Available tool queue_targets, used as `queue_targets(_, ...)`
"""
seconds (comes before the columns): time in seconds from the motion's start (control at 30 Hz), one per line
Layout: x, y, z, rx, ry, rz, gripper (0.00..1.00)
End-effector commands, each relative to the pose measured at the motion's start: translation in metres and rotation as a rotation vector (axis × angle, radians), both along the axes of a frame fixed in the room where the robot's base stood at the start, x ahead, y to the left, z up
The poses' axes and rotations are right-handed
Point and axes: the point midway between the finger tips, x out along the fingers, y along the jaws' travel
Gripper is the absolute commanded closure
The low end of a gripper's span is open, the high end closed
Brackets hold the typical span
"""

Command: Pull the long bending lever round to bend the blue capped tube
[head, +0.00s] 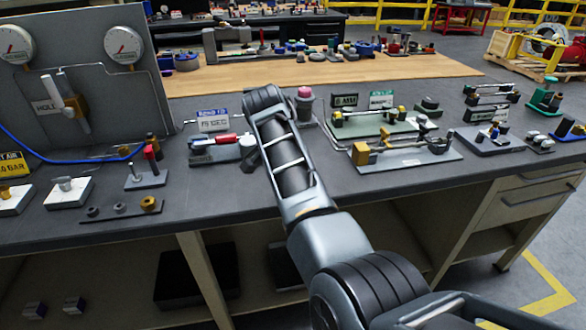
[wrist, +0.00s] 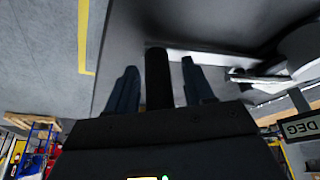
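The bending tool's base (head: 215,153) stands on the bench left of my arm, with a red-handled part (head: 222,139) on it. Its sign (head: 213,120) stands behind it. My arm hides part of this area, and my gripper is hidden in the head view. In the wrist view my gripper (wrist: 160,78) has its two fingers apart, with a dark upright cylinder (wrist: 158,77), apparently the lever's grip, between them. A narrow gap shows on each side of the cylinder. I cannot make out the blue capped tube in either view.
A gauge panel (head: 75,85) with a blue hose stands at the left. A pink-topped post (head: 305,103) stands close right of my arm. Several fixtures (head: 405,155) fill the bench further right. Small parts (head: 148,178) lie front left.

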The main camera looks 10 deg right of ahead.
Motion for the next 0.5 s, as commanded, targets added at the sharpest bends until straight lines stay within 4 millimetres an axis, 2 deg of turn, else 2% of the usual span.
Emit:
queue_targets(0.27, -0.001, 0.002, 0.006, 0.000, -0.002, -0.001, 0.48)
queue_targets(0.5, -0.010, 0.014, 0.041, 0.000, -0.004, 0.000, 0.48)
